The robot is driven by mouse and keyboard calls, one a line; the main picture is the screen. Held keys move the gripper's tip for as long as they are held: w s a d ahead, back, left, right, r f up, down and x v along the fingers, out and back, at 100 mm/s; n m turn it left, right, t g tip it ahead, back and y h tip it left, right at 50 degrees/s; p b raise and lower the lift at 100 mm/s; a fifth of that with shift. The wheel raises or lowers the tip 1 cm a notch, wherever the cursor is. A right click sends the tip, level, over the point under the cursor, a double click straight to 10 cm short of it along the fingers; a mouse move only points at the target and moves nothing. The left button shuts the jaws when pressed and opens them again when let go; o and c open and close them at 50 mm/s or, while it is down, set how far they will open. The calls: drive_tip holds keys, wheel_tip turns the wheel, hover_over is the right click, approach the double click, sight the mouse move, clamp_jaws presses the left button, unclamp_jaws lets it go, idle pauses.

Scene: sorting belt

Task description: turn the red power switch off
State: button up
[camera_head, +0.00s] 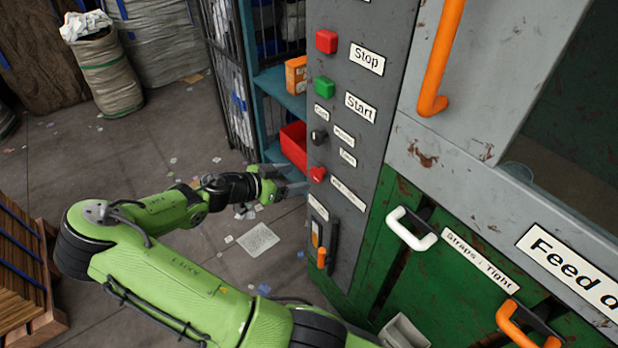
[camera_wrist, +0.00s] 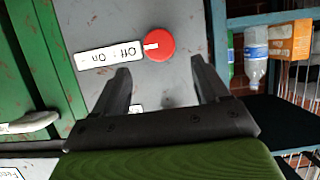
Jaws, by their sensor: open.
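The red power switch is a round knob (camera_wrist: 160,44) on a grey panel, seen just beyond my fingertips in the wrist view. A white mark on its left side points toward a white label (camera_wrist: 110,55) reading "Off" and "On", shown upside down. In the head view a small red knob (camera_head: 317,173) sits low on the grey panel, beside my gripper (camera_head: 288,181). In the wrist view my gripper (camera_wrist: 160,76) is open and empty, its fingers spread below the knob, with no visible contact. The gap to the knob is hard to judge.
Above on the panel are a red Stop button (camera_head: 327,41), a green Start button (camera_head: 324,87) and a black selector (camera_head: 318,136). An orange-handled lever (camera_head: 321,256) is below. A shelf with a red bin (camera_head: 294,145) stands behind the panel.

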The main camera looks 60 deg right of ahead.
sight(314, 174)
drive_tip(key=b+x, duration=0.1)
drive_tip(key=x, duration=0.6)
drive_tip(key=shift+s+d+f, duration=0.1)
drive_tip(key=shift+f, duration=0.05)
drive_tip(key=shift+c, duration=0.3)
drive_tip(key=c, duration=1)
